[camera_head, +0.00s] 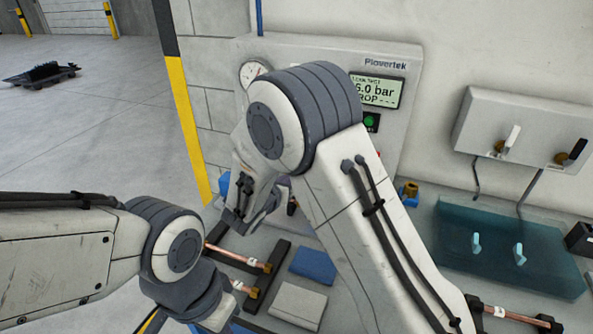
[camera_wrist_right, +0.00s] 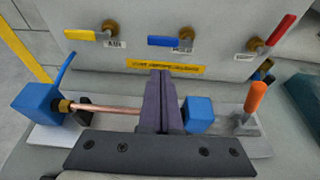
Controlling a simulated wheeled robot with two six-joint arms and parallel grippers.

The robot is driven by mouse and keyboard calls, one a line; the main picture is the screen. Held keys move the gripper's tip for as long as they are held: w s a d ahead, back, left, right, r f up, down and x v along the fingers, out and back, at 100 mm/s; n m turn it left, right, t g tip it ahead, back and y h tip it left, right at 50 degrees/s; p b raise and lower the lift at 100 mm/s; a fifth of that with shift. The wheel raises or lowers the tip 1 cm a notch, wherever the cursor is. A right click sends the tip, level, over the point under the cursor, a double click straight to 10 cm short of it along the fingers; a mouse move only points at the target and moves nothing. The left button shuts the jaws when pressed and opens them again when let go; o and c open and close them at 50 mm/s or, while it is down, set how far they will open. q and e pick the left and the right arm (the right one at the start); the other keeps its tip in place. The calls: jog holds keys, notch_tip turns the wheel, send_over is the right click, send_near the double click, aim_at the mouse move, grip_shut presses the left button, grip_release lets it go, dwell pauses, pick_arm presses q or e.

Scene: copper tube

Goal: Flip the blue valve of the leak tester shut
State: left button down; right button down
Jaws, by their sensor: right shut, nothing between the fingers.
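The leak tester (camera_head: 330,55) stands at the back with a gauge and a lit display reading bar. My right arm hides its valves in the head view. In the right wrist view, the blue valve (camera_wrist_right: 163,41) has its lever lying level, pointing left from a brass body. A yellow valve lever (camera_wrist_right: 80,35) is to its left, also level. A red valve lever (camera_wrist_right: 283,29) is to its right, slanting up. My right gripper (camera_wrist_right: 160,74) is shut and empty, its fingertips just below the blue lever in the picture; contact is not visible. My left gripper is out of view.
A copper tube (camera_wrist_right: 112,109) lies between a left blue block (camera_wrist_right: 36,103) and a right blue block (camera_wrist_right: 199,115) below the valves. An orange-handled lever (camera_wrist_right: 256,96) stands at the right. More copper tubes (camera_head: 238,257) lie on a rack nearer the front. A teal tank (camera_head: 500,255) is at the right.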

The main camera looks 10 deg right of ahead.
jog(key=p+x, duration=0.2)
jog(key=x, duration=0.7)
jog(key=shift+w+d+f, duration=0.15)
jog(key=shift+f, duration=0.05)
